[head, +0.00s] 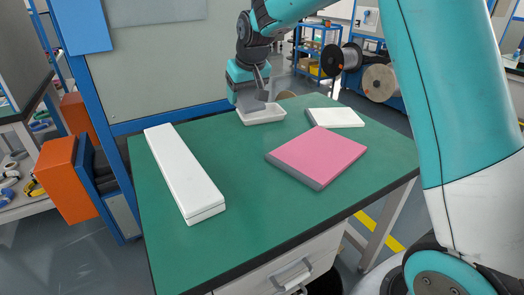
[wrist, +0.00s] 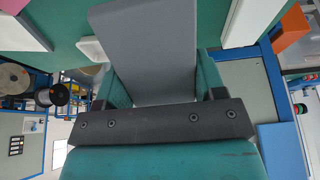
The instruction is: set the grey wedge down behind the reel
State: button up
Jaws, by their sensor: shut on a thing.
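The grey wedge (wrist: 150,50) is held between the two teal fingers of my gripper (wrist: 158,85) in the wrist view. In the head view my gripper (head: 250,82) points down over the far edge of the green table, just above a small white tray (head: 262,115). I cannot tell whether the wedge touches the tray or table. The tray's edge also shows left of the wedge in the wrist view (wrist: 92,48). A dark reel (head: 340,58) and a tan reel (head: 380,82) show on a blue rack beyond the table.
On the green table (head: 235,170) lie a long white box (head: 182,172) at left, a pink and grey binder (head: 318,156) at right and a white notebook (head: 334,118) behind it. The middle is bare. A blue-framed panel (head: 160,65) stands behind the table.

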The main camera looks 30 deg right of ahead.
aim_at(246, 157)
notch_tip(246, 157, down, 18)
jog(key=shift+d+f+b, duration=0.1)
jog(key=shift+b, duration=0.55)
jog(key=o, duration=1)
jog(key=shift+o, duration=0.2)
